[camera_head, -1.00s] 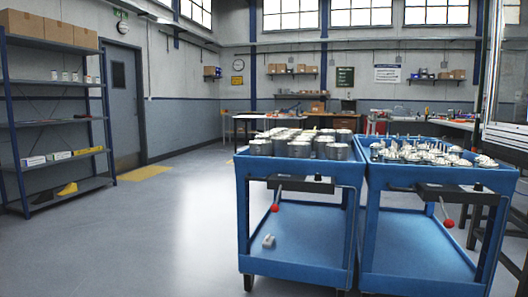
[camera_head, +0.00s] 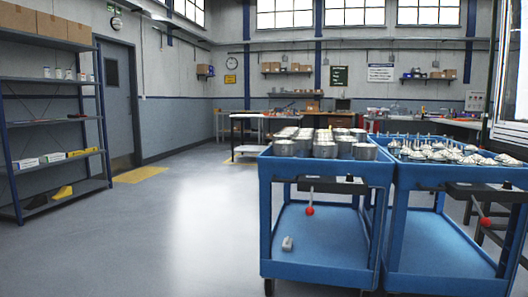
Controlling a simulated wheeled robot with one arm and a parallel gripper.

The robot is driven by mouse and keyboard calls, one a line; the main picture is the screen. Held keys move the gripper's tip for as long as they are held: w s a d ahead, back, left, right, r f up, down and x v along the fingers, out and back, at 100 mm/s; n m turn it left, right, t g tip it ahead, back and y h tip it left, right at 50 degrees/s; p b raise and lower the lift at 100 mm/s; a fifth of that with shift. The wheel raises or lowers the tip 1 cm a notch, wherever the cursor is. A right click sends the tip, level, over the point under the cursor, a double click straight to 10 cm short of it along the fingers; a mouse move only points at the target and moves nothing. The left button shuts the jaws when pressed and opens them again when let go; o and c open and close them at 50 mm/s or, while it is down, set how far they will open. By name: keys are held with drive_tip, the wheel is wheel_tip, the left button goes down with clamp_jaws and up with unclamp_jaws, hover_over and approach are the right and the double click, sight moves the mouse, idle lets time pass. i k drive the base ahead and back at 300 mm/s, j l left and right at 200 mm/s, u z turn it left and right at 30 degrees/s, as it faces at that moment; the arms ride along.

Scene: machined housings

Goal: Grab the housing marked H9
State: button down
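Several grey cylindrical metal housings (camera_head: 325,147) stand on the top of the left blue cart (camera_head: 328,165). Several pale metal parts with thin pins (camera_head: 440,150) sit on the top of the right blue cart (camera_head: 465,174). No H9 marking can be read from here, so I cannot tell which housing bears it. My gripper is not in view.
A small grey part (camera_head: 288,243) lies on the left cart's lower shelf. Red-knobbed levers (camera_head: 310,211) hang at the cart fronts. A shelving rack (camera_head: 48,130) stands at the left. The grey floor (camera_head: 150,240) between rack and carts is clear.

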sight(327, 150)
drive_tip(key=u, duration=0.2)
drive_tip(key=i+l+u, duration=0.55)
drive_tip(key=l+u, duration=0.25)
drive_tip(key=j, duration=0.1)
